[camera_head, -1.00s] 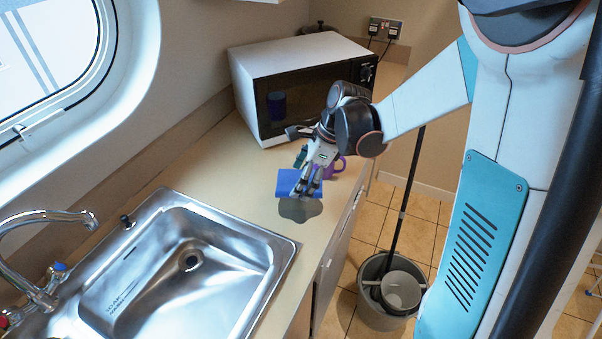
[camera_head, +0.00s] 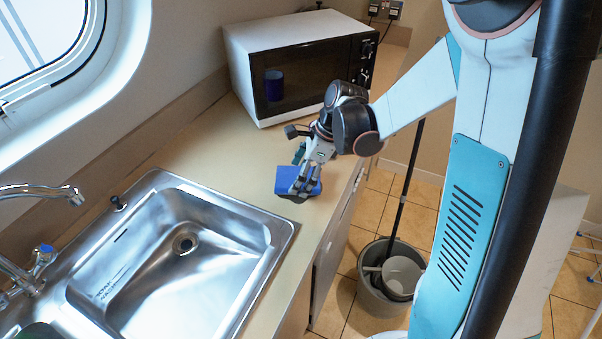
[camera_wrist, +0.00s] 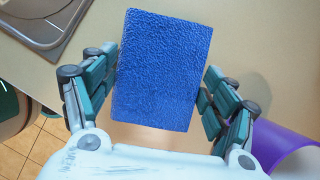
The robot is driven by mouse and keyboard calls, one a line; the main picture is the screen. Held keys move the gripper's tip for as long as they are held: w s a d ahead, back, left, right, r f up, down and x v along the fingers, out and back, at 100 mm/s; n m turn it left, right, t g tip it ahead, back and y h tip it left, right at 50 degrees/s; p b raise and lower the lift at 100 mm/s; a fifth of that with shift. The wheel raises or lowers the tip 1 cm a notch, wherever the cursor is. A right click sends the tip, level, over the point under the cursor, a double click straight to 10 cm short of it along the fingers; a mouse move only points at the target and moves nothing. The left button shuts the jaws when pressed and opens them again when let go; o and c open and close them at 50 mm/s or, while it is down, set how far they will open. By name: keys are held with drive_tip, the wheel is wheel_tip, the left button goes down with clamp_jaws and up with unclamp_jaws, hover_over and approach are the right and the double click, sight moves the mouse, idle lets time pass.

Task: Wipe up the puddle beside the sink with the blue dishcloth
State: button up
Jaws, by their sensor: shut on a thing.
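The blue dishcloth (camera_head: 284,180) is a flat blue block on the counter right of the sink (camera_head: 281,238). My gripper (camera_head: 304,188) is shut on it from above. In the wrist view the cloth (camera_wrist: 160,70) fills the space between the two fingers, and it looks low over or on the counter. The puddle is mostly hidden under the cloth and fingers. Only a thin dark edge, perhaps puddle or shadow, shows below the cloth in the head view.
A microwave (camera_head: 300,75) stands at the back of the counter. A purple mug (camera_wrist: 285,146) is close to my right finger in the wrist view. The tap (camera_head: 40,191) is at the left. A grey bucket (camera_head: 362,295) with a mop stands on the floor past the counter edge.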

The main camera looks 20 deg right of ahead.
sight(303, 200)
drive_tip(key=shift+f+b, duration=0.5)
drive_tip(key=shift+f, duration=0.1)
idle(0.4)
drive_tip(key=shift+w, duration=0.1)
drive_tip(key=shift+w, duration=2.35)
drive_tip(key=shift+s, duration=2.5)
drive_tip(key=shift+s+f, duration=0.15)
drive_tip(key=shift+s, duration=2.4)
